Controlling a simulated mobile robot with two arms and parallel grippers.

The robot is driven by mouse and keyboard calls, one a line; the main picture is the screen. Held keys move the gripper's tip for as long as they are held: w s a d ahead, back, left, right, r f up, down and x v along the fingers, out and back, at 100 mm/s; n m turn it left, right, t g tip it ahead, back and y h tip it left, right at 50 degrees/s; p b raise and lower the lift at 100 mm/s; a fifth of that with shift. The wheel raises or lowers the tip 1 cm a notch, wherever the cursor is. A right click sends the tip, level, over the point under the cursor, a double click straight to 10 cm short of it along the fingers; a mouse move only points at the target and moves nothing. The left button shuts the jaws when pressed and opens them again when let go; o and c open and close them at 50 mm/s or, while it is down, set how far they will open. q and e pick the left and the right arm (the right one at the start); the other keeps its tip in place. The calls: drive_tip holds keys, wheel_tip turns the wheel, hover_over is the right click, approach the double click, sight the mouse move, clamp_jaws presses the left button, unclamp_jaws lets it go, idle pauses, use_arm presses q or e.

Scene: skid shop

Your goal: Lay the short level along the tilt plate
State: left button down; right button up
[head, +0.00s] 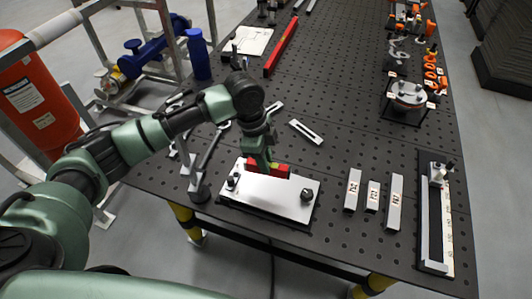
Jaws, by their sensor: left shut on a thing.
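The tilt plate (268,191) is a pale flat plate with dark knobs at its left and right ends, on a dark base near the table's front edge. My left gripper (263,163) comes down over the plate's back edge. It is shut on the short level (281,171), a small red bar. The level runs roughly along the plate's long side, partly hidden by the fingers. I cannot tell whether it touches the plate. My right gripper is not in view.
Three labelled grey blocks (373,196) stand right of the plate, then a long framed fixture (435,215). A slotted bar (305,131) lies behind. A longer red level (282,47) and a blue bottle (198,55) are farther back. The perforated table's middle is mostly clear.

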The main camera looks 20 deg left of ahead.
use_arm(q)
drive_tip(key=shift+d+m, duration=0.1)
drive_tip(key=shift+m, duration=0.4)
drive_tip(key=shift+w+f, duration=0.1)
drive_tip(key=shift+f, duration=0.1)
drive_tip(key=b+x, duration=0.4)
drive_tip(key=shift+a+f, duration=0.1)
drive_tip(key=shift+a, duration=0.3)
drive_tip(key=shift+r, duration=0.35)
drive_tip(key=shift+f+p, duration=0.3)
drive_tip(key=shift+f, duration=0.1)
drive_tip(key=shift+p, duration=0.4)
drive_tip(key=shift+a+b+x, duration=0.15)
drive_tip(key=shift+b+x, duration=0.05)
drive_tip(key=shift+x, duration=0.5)
drive_tip(key=shift+a+b+x, duration=0.15)
drive_tip(key=shift+b+x, duration=0.05)
drive_tip(key=shift+x, duration=0.5)
